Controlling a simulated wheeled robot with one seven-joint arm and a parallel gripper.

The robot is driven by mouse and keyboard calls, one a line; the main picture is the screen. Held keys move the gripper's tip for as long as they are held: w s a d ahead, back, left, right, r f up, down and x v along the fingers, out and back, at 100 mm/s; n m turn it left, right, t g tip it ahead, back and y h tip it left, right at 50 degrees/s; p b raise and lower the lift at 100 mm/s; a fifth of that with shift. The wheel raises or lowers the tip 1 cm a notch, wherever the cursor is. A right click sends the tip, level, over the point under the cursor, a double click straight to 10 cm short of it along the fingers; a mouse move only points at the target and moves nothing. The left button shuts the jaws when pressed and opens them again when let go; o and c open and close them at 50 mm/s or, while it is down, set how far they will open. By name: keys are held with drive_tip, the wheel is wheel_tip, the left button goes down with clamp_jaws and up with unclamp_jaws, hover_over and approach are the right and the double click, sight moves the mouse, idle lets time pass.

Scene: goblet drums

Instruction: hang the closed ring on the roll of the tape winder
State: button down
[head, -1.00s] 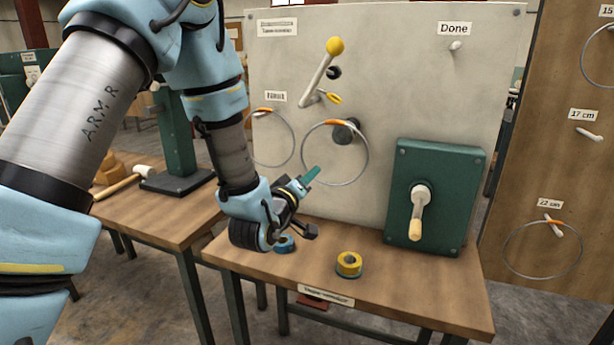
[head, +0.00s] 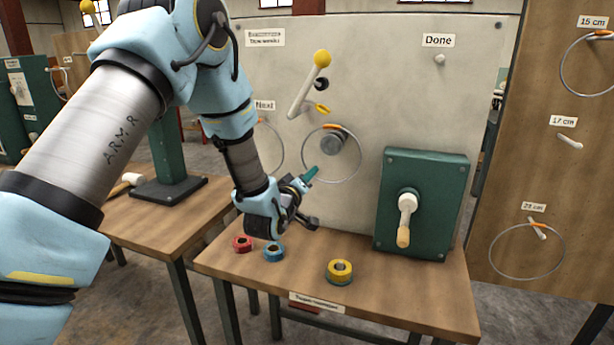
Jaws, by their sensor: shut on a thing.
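The closed ring (head: 360,165) is a thin metal hoop with orange tape at its top. It hangs upright in front of the pale panel of the tape winder (head: 400,100). My gripper (head: 311,175), with green fingertips, is shut on the ring's lower left edge. The roll (head: 331,146), a short grey cylinder on a dark base, sticks out of the panel and appears inside the ring's outline, in its upper part. I cannot tell whether the ring is around the roll or only in front of it. A white peg (head: 439,59) sits below the "Done" label.
Another ring (head: 281,150) hangs near the "Next" label, partly hidden by my arm. A lever (head: 308,85) with yellow knob rises above the roll. A green crank box (head: 438,190) stands right.

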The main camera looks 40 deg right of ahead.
drive_tip(key=shift+w+d+f+b, duration=0.45)
drive_tip(key=shift+d+f+b, duration=0.15)
drive_tip(key=shift+d+b, duration=0.1)
idle(0.4)
drive_tip(key=c, duration=0.9)
unclamp_jaws()
drive_tip(key=b+v, duration=0.4)
drive_tip(key=v, duration=0.6)
drive_tip(key=shift+a, duration=0.4)
